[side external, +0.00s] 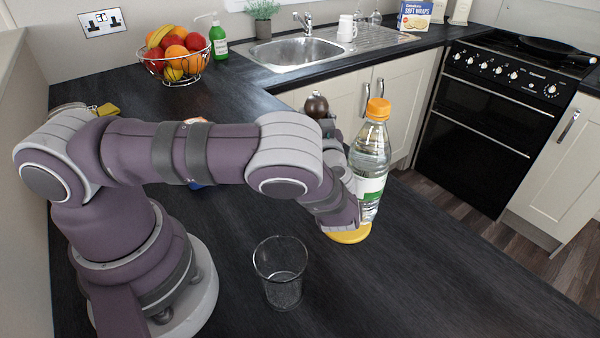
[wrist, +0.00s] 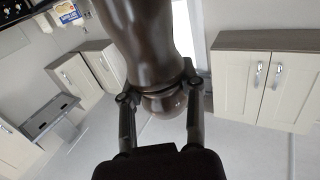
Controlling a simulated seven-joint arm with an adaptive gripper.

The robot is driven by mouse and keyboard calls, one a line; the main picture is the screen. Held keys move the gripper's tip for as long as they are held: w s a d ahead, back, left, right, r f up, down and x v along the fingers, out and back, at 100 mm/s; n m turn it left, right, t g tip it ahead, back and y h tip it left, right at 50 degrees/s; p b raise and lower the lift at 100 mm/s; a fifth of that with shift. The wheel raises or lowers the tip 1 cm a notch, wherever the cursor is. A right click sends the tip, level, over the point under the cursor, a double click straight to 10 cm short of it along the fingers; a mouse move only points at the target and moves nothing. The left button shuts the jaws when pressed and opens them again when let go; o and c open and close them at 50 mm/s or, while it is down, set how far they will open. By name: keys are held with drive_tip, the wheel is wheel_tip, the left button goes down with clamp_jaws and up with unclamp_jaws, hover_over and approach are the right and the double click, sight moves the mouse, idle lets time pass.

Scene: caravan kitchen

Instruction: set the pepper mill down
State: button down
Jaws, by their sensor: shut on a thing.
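The pepper mill (side external: 316,105) is dark brown and glossy. In the side view only its rounded top shows above my forearm; the rest is hidden behind my arm. In the wrist view its body (wrist: 150,40) runs up out of the picture, with the round knob near my gripper. My gripper (wrist: 158,96) is shut on the mill, one finger on each side at the narrow neck by the knob. In the side view my gripper is mostly hidden behind my wrist. The mill's base is out of sight, so I cannot tell whether it touches the worktop.
A clear bottle (side external: 372,152) with an orange cap stands right beside my wrist, near a yellow disc (side external: 350,235). An empty glass (side external: 280,272) stands in front. A fruit basket (side external: 175,62) and sink (side external: 300,50) are behind. The dark worktop (side external: 440,270) is clear at front right.

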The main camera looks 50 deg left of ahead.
drive_tip(key=shift+f, duration=1.45)
drive_tip(key=shift+f, duration=0.1)
drive_tip(key=shift+f, duration=0.15)
drive_tip(key=c, duration=0.6)
unclamp_jaws()
drive_tip(key=shift+c, duration=0.2)
